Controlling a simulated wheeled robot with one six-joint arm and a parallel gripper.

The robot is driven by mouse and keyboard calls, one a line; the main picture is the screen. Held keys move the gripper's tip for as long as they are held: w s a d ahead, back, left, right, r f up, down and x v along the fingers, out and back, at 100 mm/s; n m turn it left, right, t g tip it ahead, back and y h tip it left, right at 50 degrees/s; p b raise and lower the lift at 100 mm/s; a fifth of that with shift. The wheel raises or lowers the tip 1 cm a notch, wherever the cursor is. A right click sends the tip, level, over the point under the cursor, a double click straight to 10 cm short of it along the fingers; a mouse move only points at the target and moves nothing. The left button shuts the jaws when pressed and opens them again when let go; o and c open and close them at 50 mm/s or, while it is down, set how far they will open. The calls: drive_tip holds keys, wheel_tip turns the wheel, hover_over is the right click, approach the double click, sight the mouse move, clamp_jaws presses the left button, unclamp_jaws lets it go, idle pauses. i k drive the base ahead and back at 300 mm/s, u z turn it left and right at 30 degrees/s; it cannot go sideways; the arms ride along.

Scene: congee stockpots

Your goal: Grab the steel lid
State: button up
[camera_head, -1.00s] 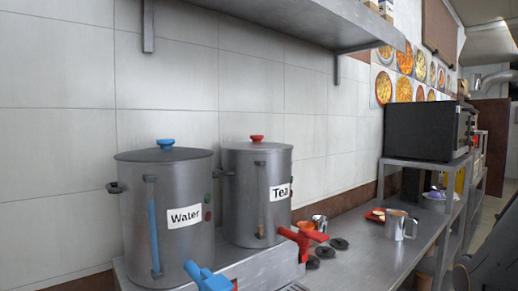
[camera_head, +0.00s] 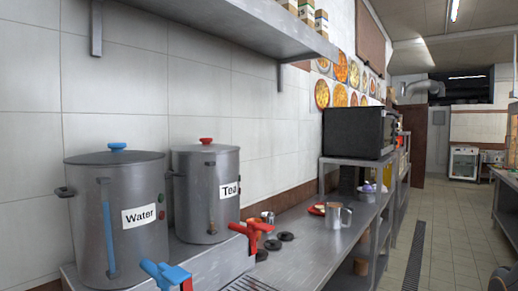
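Two steel urns stand on a raised steel stand at the left. The urn labelled Water (camera_head: 121,232) has a flat steel lid (camera_head: 114,158) with a blue knob (camera_head: 117,147). The urn labelled Tea (camera_head: 204,196) has a steel lid (camera_head: 204,148) with a red knob (camera_head: 206,141). Both lids sit on their urns. I cannot tell which lid the task means. A dark shape at the bottom right corner is too cropped to identify. My gripper is not seen.
A steel shelf (camera_head: 215,27) overhangs the urns. Blue (camera_head: 165,273) and red (camera_head: 250,233) taps jut out in front. The tiled floor (camera_head: 445,240) at the right is open.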

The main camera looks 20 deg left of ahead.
sight(206, 145)
drive_tip(key=z, duration=0.65)
drive_tip(key=i, duration=2)
drive_tip(key=u, duration=2.5)
